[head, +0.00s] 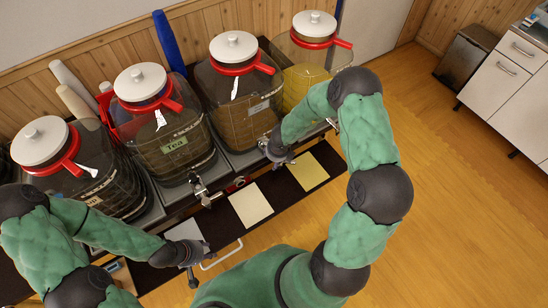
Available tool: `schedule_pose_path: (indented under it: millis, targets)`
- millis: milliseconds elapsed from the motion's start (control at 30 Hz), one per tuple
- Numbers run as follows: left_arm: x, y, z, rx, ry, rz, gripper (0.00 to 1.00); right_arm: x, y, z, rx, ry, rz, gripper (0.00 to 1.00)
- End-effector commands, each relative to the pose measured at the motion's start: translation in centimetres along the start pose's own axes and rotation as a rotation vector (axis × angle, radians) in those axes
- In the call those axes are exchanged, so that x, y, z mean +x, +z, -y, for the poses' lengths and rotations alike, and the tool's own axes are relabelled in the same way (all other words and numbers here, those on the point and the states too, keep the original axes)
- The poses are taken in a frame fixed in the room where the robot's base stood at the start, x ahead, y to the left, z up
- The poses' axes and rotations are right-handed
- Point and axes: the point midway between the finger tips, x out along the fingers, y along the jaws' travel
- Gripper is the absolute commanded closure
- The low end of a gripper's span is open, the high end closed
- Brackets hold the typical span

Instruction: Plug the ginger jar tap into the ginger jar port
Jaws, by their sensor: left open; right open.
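A row of large glass jars with white lids and red collars stands along the back wall. They are a dark jar (85,185) at the left, a jar with a green label (172,155), a brown jar (240,105) and a jar of yellow liquid (303,80). The labels are too small to tell which is the ginger jar. A metal tap (203,190) shows at the green-labelled jar's base. My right gripper (279,155) is open close to the front of the brown jar, hiding part of its base. My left gripper (190,262) is open low at the front edge.
A grey mat (185,232), a cream mat (250,204) and a yellow mat (308,171) lie on the dark shelf before the jars. A red ring (236,184) sits at the stand's edge. White drawers (505,80) and open wooden floor lie right.

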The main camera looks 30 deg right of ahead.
Motion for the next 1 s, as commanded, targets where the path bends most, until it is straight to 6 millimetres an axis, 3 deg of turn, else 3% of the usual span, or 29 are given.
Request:
schedule_pose_path:
  millis: [1000]
  targets:
    - [-2.1, 0.1, -0.8, 0.000, 0.000, 0.000, 0.59, -2.7, 0.0, 0.0, 0.000, 0.000, 0.000, 0.39]
